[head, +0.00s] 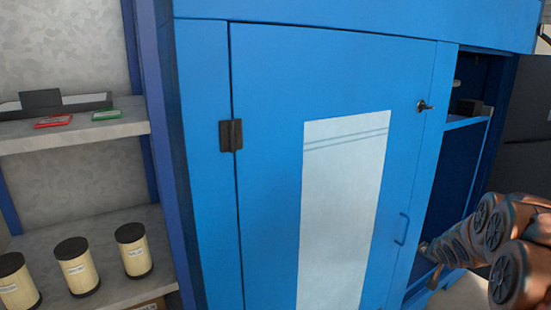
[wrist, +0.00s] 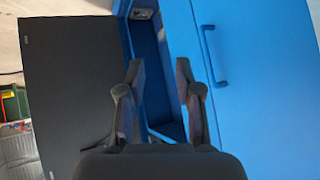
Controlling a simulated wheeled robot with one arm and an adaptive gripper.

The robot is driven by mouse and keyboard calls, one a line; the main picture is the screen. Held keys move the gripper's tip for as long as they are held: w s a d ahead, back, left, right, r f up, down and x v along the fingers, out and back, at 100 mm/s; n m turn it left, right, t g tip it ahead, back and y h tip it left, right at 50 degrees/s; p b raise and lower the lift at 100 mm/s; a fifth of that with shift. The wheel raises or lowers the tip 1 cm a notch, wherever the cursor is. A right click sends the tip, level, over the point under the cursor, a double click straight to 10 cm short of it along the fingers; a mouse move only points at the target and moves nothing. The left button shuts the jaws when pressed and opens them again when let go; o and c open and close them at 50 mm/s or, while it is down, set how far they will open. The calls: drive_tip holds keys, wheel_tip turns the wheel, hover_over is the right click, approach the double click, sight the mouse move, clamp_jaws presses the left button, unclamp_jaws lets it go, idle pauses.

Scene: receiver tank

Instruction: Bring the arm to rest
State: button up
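My gripper (wrist: 160,72) is open in the wrist view, with its two dark fingers apart and nothing between them. Behind the fingers are a blue recess and the blue cabinet door (wrist: 245,110) with its handle (wrist: 214,55). In the head view my bronze arm reaches in from the lower right, in front of the open side bay of the blue cabinet (head: 335,70). The arm's far end is near the door's lower right side; whether it touches anything cannot be told. The gripper's fingers are not clear in the head view.
The cabinet door has a pale panel (head: 343,210), a handle (head: 402,229) and a black latch (head: 424,106). A grey shelf unit at left holds several dark-lidded jars (head: 76,267), a red card (head: 53,122) and a green card (head: 107,115). A dark panel (wrist: 70,90) stands left of my gripper.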

drive_tip(key=s+a+r+n+g+y+p, duration=0.1)
drive_tip(key=s+a+r+n+g+p, duration=0.1)
drive_tip(key=s+a+r+p, duration=0.3)
drive_tip(key=s+a+r+n+g+y+p, duration=0.1)
drive_tip(key=s+a+r+n+g+p, duration=0.2)
drive_tip(key=s+a, duration=1.1)
drive_tip(key=s+a+r+n+g+y+p, duration=0.1)
drive_tip(key=s+a+r+g+p, duration=0.4)
drive_tip(key=s, duration=2.2)
drive_tip(key=a+r+n+p, duration=0.1)
drive_tip(key=a+r+p, duration=0.1)
drive_tip(key=a+r, duration=0.3)
drive_tip(key=shift+r+g+y, duration=0.3)
drive_tip(key=shift+r+y, duration=0.1)
drive_tip(key=shift+r, duration=0.3)
drive_tip(key=shift+a, duration=0.1)
